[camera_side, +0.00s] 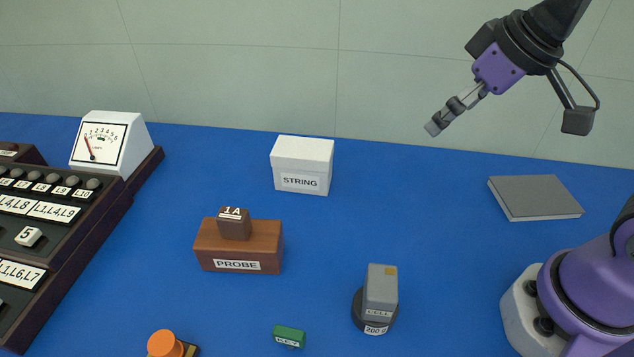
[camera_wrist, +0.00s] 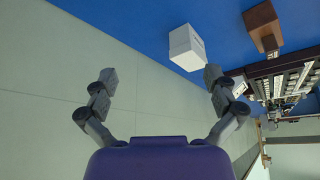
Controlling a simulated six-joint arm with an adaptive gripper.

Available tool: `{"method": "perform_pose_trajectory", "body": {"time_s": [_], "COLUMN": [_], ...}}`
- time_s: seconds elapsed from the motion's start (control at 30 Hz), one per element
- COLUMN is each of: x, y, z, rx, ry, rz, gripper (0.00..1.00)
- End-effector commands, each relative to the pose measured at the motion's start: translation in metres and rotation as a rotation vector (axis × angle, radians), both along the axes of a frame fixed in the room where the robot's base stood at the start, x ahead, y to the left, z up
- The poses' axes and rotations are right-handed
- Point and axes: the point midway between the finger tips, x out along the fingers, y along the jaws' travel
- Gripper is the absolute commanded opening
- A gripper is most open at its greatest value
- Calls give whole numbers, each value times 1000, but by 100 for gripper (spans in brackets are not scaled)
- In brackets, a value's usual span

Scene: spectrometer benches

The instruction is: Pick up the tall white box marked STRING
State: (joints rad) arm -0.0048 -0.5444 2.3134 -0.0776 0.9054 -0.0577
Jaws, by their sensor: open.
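The white box marked STRING (camera_side: 300,160) stands upright on the blue table near its back edge. It also shows in the wrist view (camera_wrist: 184,48), just above the right fingertip in the picture. My gripper (camera_side: 436,124) is in the air to the right of the box and higher than it, tilted down and to the left. In the wrist view my gripper (camera_wrist: 160,77) has its two fingers wide apart, with nothing between them. The box is clear of the fingers.
A brown PROBE block (camera_side: 238,252) stands in front of the box. A grey CELL block (camera_side: 381,290) sits on a dark round base. A grey book-like slab (camera_side: 535,197) lies at right. A dark panel with a meter (camera_side: 99,142) fills the left. Blue table around the box is clear.

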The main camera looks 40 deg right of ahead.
Motion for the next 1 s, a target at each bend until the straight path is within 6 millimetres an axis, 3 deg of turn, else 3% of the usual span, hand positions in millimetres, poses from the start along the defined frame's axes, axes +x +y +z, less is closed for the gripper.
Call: {"method": "perform_pose_trajectory", "body": {"time_s": [0.17,0.3,0.4,0.6,1.0], "x": [72,123,150,174,189], "y": [26,47,58,69,84], "z": [7,-7,-20,-40,-88], "rx": [-15,-21,-23,-23,-23], "ry": [45,64,71,74,75], "rz": [237,422,524,630,639], "gripper": [100,100,100,100,100]}}
